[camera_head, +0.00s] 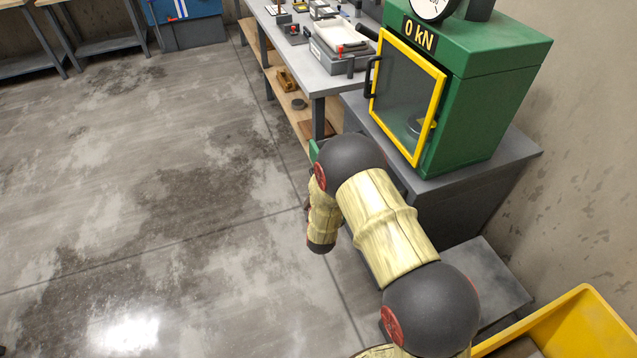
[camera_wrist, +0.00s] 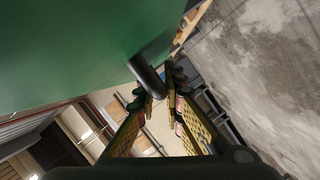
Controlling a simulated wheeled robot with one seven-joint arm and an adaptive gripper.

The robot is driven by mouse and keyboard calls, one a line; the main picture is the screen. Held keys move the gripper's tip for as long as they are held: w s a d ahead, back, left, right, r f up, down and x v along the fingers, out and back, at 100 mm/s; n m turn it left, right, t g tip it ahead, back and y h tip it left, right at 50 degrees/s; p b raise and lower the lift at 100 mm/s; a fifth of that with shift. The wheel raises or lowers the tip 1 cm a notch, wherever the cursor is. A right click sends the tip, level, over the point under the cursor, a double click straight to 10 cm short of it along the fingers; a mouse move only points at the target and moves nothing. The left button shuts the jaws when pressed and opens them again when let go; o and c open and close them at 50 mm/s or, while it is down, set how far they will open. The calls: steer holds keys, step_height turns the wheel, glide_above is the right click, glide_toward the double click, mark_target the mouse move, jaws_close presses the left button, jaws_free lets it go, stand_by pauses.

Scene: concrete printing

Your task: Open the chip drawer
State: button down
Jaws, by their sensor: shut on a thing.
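In the wrist view a large green panel (camera_wrist: 80,45), which looks like the chip drawer's front, fills the upper left. A dark bar handle (camera_wrist: 147,76) stands out from its lower right edge. My gripper (camera_wrist: 160,91) has its two yellow-and-black fingers closed on the handle's end. In the head view my arm hides the gripper, the handle and most of the drawer. Only a small green edge (camera_head: 313,150) shows beside my arm, below the press. How far the drawer stands out cannot be told.
The green press (camera_head: 490,95), with a yellow-framed door (camera_head: 408,95), stands on a dark grey stand (camera_head: 455,205). A workbench (camera_head: 300,60) with tools is behind it. A yellow bin (camera_head: 570,320) is at lower right. The concrete floor at left is clear.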

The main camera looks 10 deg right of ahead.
steer(key=c, duration=2.2)
jaws_free()
steer(key=shift+o, duration=0.2)
steer(key=shift+s, duration=0.15)
steer(key=v, duration=1.1)
steer(key=shift+s, duration=0.35)
